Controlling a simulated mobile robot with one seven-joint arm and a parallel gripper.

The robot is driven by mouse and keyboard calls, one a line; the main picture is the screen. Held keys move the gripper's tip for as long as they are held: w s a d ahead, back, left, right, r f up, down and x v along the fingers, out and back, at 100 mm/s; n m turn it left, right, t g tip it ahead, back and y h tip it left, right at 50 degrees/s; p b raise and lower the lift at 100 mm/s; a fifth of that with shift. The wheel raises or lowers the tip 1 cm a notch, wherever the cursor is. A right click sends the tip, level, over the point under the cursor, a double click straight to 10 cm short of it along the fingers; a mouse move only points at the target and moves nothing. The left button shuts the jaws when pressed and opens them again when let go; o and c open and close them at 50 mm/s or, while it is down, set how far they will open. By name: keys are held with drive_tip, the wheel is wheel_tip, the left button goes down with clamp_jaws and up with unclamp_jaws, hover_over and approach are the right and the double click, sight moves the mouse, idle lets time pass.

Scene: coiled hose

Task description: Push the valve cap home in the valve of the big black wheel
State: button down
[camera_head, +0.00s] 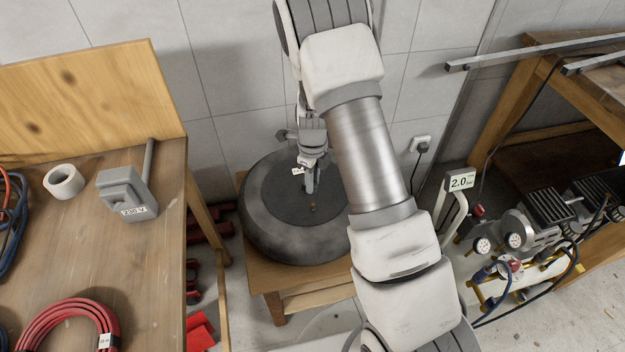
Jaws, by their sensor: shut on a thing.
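The big black wheel (270,225) lies flat on a low wooden stool, with a dark grey disc in its middle. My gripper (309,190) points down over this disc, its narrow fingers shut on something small. That fits the valve cap, but it is too small and too hidden by the fingers to make out clearly. A tiny brass-coloured spot (313,207) shows on the disc just below the fingertips; I cannot tell whether it is the valve. Whether the fingertips or the held thing touch it cannot be told. My arm covers the right side of the wheel.
The wooden stool (272,278) carries the wheel. A workbench (150,235) at left holds a tape roll (63,181), a grey box (124,193) and a red hose coil (68,325). A compressor (540,235) with gauges stands right. A tiled wall is behind the wheel.

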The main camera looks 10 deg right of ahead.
sight(313, 204)
drive_tip(key=shift+f+b, duration=1.9)
drive_tip(key=shift+f, duration=1)
drive_tip(key=shift+f, duration=0.15)
drive_tip(key=shift+f, duration=0.45)
drive_tip(key=shift+f, duration=1)
idle(1.2)
drive_tip(key=c, duration=0.7)
unclamp_jaws()
drive_tip(key=shift+o, duration=0.4)
drive_tip(key=shift+r, duration=0.15)
